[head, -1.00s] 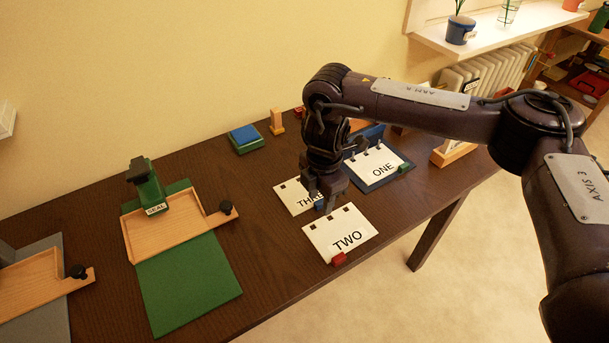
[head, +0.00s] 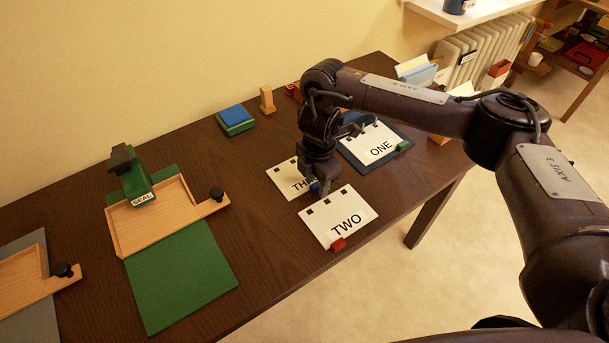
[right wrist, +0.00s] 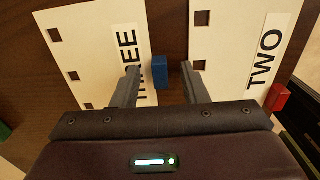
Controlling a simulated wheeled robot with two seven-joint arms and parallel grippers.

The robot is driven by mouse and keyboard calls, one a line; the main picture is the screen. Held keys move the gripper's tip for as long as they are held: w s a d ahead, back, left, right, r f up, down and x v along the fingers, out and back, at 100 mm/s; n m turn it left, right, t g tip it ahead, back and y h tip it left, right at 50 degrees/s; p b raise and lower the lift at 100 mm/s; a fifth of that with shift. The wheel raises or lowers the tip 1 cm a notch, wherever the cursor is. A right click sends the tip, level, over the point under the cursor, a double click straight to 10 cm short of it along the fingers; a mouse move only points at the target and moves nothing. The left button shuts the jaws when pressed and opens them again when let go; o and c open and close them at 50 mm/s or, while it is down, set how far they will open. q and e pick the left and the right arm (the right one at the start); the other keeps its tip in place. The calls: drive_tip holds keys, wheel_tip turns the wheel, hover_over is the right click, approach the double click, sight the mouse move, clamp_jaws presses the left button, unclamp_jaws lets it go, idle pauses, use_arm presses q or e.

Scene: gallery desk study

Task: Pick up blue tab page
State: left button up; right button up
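The page reading THREE (head: 287,181) lies flat on the dark desk, partly hidden by my right gripper in the head view. Its blue tab (right wrist: 160,72) sticks out from the page's edge. My right gripper (right wrist: 160,82) points down with its two fingers apart, one on each side of the blue tab. In the head view my right gripper (head: 318,186) is low over the page. The page TWO (head: 336,214) with a red tab (head: 338,244) lies beside it. The page ONE (head: 374,143) with a green tab (head: 403,146) lies on a dark blue board. My left gripper is not in view.
A green mat (head: 182,280) with a wooden corner tray and a green SEAL stamp (head: 135,177) stand to the left. A blue-topped green pad (head: 235,119) and a wooden stamp (head: 267,99) are at the back. The desk's front edge runs close to page TWO.

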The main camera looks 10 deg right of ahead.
drive_tip(key=shift+c, duration=0.3)
drive_tip(key=c, duration=0.7)
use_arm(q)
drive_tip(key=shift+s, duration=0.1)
use_arm(e)
clamp_jaws()
drive_tip(key=shift+r, duration=0.1)
